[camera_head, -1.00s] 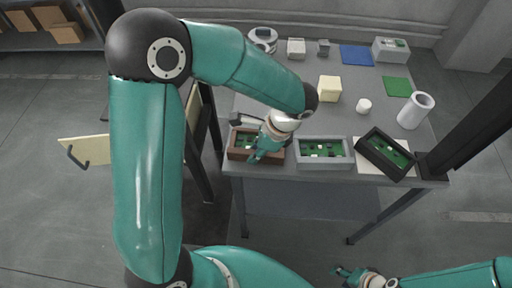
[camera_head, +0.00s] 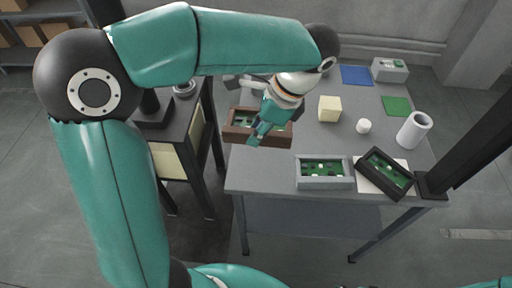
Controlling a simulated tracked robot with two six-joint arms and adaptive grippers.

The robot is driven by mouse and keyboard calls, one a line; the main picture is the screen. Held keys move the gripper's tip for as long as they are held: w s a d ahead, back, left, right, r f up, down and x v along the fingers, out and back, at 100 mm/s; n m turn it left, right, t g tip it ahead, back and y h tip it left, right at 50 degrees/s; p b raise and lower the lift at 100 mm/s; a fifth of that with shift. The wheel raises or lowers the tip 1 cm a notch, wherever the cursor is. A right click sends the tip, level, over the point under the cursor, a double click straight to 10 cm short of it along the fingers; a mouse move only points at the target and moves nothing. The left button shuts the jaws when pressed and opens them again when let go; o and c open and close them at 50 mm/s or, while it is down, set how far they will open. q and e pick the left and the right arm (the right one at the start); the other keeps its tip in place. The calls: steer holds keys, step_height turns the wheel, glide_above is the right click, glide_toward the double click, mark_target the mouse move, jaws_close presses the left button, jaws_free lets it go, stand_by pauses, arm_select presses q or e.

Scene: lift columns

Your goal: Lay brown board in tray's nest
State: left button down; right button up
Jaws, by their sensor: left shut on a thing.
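The brown board (camera_head: 236,131) is a brown frame around a green circuit panel, at the table's left side in the head view. My left gripper (camera_head: 262,132) is shut on it and holds it above the tabletop; the fingers hide part of its middle. A grey-framed board (camera_head: 324,184) and a black-framed board (camera_head: 370,177) lie at the front edge, the black one turned askew on a pale sheet (camera_head: 366,186). I cannot make out which thing is the tray with the nest. My right gripper is out of view.
The grey table (camera_head: 270,178) is bare at front left. A cream block (camera_head: 330,108), a white cylinder (camera_head: 363,126), a white tube (camera_head: 413,130), a blue mat (camera_head: 356,75), a green mat (camera_head: 396,106) and a grey box (camera_head: 390,70) stand farther back. A dark post (camera_head: 470,145) rises at right.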

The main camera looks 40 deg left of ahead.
arm_select(q)
step_height(320, 180, up, 5)
steer(key=shift+f+p, duration=0.15)
steer(key=shift+p, duration=0.6)
steer(key=shift+r+p, duration=0.7)
steer(key=shift+r, duration=0.05)
steer(key=shift+f, duration=0.15)
